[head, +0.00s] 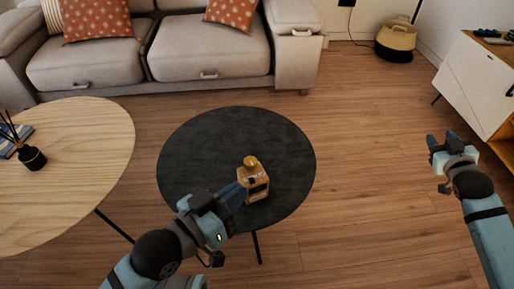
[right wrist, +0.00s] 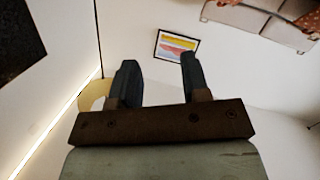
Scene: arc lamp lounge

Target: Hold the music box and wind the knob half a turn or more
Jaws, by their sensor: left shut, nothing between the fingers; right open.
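The music box (head: 254,188) is a small tan box with dark panels, standing upright on the round black table (head: 200,140). Its round yellow knob (head: 251,162) is on top. My left gripper (head: 238,192) is shut and empty, with its fingertips right at the left side of the box; I cannot tell whether they touch it. The gripper hides part of that side. My right gripper (head: 441,142) is open and empty, away from the table over the floor at the right. Its two fingers also show apart in the right wrist view (right wrist: 157,80).
A round wooden table (head: 85,140) with a black reed diffuser (head: 32,157) and books (head: 14,138) stands at the left. A grey sofa (head: 205,55) is behind. A white cabinet (head: 475,75) and a basket (head: 396,40) are at the right. Floor right of the black table is clear.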

